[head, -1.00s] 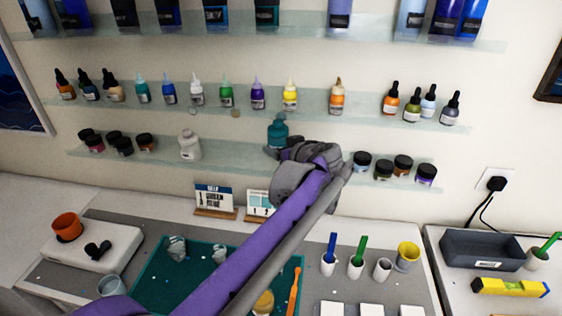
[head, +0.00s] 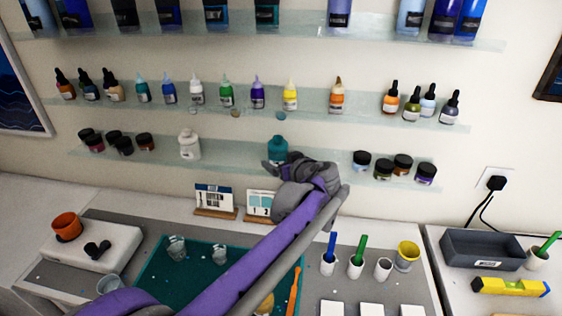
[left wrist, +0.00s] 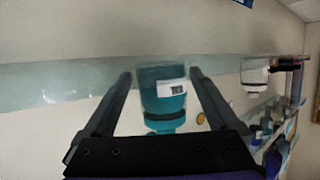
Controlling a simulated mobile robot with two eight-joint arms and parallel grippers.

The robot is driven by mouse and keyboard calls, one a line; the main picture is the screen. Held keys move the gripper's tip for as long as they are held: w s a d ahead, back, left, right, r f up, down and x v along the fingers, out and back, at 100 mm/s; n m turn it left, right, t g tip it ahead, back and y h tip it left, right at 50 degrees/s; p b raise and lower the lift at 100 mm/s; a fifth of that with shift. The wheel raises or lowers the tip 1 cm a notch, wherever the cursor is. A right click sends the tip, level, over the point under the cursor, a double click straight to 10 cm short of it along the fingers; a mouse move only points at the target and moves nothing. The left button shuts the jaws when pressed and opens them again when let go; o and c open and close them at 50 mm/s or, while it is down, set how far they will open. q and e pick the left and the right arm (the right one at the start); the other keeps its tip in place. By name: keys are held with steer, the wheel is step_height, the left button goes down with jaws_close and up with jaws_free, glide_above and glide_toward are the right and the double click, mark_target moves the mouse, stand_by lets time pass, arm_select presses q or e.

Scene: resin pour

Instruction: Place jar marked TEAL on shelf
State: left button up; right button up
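The teal jar (head: 278,146) stands upright on the lowest glass shelf, to the right of a white bottle of similar shape. In the left wrist view the jar (left wrist: 163,98) appears inverted, with a white label, between the two fingers. My left gripper (head: 274,166) is at the jar, in front of the shelf. Its fingers are spread, with a visible gap on each side of the jar in the left wrist view (left wrist: 160,82). The gripper hides the jar's lower part in the head view. My right gripper is not in view.
The lowest shelf (head: 230,152) also holds the white bottle (head: 189,146) and several dark-lidded pots (head: 403,164) on both sides. Small dropper bottles line the shelf above. Two cards (head: 214,198) stand below on the bench, near a teal mat (head: 150,272).

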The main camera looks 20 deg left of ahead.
arm_select(q)
steer(key=shift+s, duration=0.1)
stand_by(0.3)
steer(key=v, duration=1.2)
steer(key=shift+r, duration=0.2)
steer(key=shift+a, duration=0.1)
stand_by(0.8)
